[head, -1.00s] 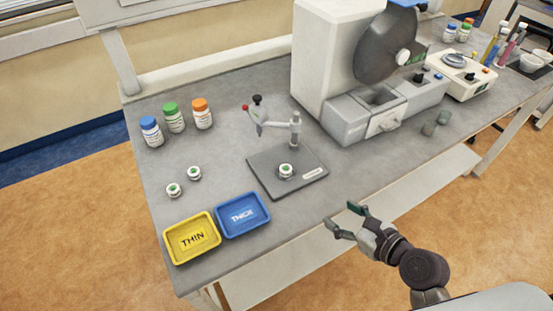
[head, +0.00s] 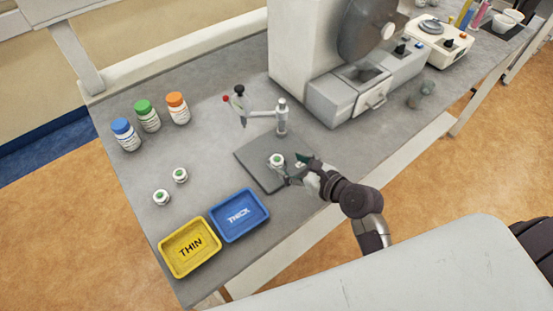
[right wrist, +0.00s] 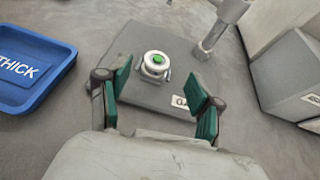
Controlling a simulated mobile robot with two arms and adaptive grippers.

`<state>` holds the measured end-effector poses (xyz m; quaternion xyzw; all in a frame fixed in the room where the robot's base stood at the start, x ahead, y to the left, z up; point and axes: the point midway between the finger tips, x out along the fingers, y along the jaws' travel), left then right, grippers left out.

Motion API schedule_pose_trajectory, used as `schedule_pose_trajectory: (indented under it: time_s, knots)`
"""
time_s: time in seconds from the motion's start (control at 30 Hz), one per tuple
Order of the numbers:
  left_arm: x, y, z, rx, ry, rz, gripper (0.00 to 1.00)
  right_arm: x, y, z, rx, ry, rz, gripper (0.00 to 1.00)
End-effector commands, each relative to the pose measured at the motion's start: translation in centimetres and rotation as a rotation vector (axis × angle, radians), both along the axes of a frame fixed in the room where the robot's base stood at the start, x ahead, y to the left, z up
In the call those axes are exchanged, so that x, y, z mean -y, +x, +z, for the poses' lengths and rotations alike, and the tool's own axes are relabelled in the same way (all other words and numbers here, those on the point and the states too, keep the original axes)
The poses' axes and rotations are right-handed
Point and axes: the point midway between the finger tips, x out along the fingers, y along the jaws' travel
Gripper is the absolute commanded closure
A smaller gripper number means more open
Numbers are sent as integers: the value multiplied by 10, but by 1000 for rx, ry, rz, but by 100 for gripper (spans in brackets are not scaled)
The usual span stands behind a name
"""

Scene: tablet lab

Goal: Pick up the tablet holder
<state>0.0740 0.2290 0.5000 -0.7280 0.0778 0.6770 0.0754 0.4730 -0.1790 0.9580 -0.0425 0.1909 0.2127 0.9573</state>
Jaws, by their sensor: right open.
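A small white tablet holder with a green centre (head: 276,160) sits on the dark grey plate (head: 255,158) of the gauge stand. It also shows in the right wrist view (right wrist: 156,64), ahead of and between the fingertips. My right gripper (head: 294,168) is open at the plate's right side, close to the holder. In the right wrist view, its green-padded fingers (right wrist: 160,95) are spread wide with nothing between them. Two similar holders stand on the bench to the left, one nearer (head: 161,197) and one farther (head: 180,175). My left gripper is not in view.
The gauge stand's post (head: 282,117) and arm rise just behind the holder. A blue THICK tray (head: 262,221) and a yellow THIN tray (head: 170,267) lie at the front left. Three capped bottles (head: 148,118) stand behind. A large white machine (head: 300,50) is at the back.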

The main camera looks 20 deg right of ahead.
Motion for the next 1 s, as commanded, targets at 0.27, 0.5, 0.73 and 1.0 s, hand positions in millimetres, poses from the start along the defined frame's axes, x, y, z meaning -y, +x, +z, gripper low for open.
schedule_pose_trajectory:
  time_s: [0.27,0.5,0.73,1.0]
  knots:
    - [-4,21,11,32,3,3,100,-17,30,-14,-1,0,2,35]
    - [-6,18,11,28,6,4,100,-23,42,-21,-1,-2,0,35]
    - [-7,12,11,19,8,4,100,-22,41,-21,-2,-1,0,50]
    - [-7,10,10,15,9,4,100,-22,41,-21,-1,0,0,93]
